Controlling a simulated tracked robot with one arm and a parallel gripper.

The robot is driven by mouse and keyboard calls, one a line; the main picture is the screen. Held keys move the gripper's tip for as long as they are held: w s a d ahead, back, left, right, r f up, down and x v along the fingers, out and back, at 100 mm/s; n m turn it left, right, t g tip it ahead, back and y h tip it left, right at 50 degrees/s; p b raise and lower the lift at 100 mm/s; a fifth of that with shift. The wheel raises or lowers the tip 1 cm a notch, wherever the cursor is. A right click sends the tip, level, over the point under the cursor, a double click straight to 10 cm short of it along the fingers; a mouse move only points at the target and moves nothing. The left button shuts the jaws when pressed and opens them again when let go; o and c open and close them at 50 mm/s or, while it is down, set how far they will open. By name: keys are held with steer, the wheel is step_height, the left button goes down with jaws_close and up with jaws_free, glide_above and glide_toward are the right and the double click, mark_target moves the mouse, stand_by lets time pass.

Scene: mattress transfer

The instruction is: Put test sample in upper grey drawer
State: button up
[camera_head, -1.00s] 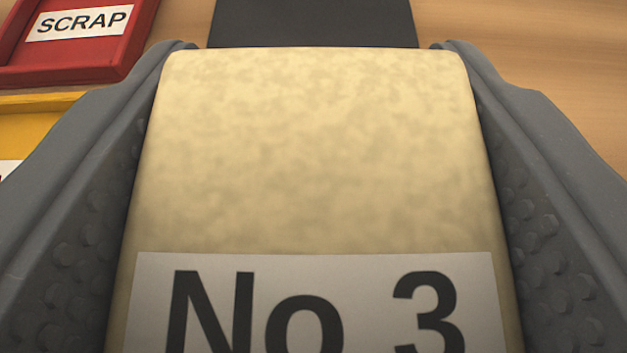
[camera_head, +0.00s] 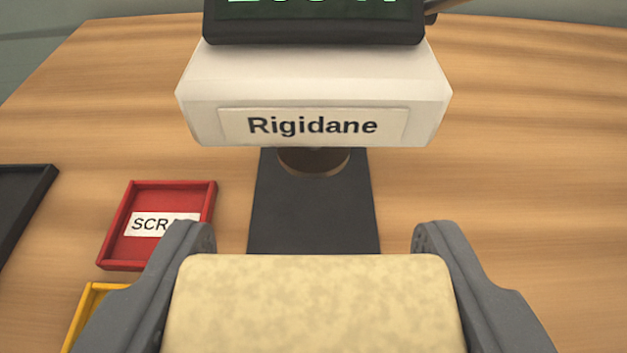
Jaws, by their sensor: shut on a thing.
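The test sample (camera_head: 318,305) is a pale yellow, mottled foam block. It fills the bottom middle of the view. My gripper (camera_head: 315,240) is shut on it, with one grey finger against each side. The sample's lower part and its label are out of the frame. It is in front of the near end of a black plate. The upper grey drawer is not in view.
A white "Rigidane" machine (camera_head: 315,92) with a dark green-lit display stands ahead, over a black base plate (camera_head: 313,215). A red SCRAP tray (camera_head: 127,225), a yellow tray (camera_head: 88,305) and a black tray (camera_head: 22,200) lie left. The wooden table (camera_head: 520,180) is clear on the right.

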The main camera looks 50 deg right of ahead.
steer(key=w+a+f+n+t+y, duration=0.1)
steer(key=a+f+n+t+y, duration=0.15)
steer(key=a, duration=1.05)
steer(key=w+a+f+n+t+y, duration=0.15)
steer(key=a+n+y, duration=0.25)
steer(key=a, duration=0.9)
steer(key=w+a+f+n+t+y, duration=0.1)
steer(key=w+a+f+n+y, duration=0.2)
steer(key=a, duration=0.9)
steer(key=r+v, duration=0.1)
steer(key=v, duration=0.7)
steer(key=shift+w+a+r+y, duration=0.2)
steer(key=shift+w+r+y, duration=0.1)
steer(key=shift+y, duration=0.15)
steer(key=shift+a, duration=0.1)
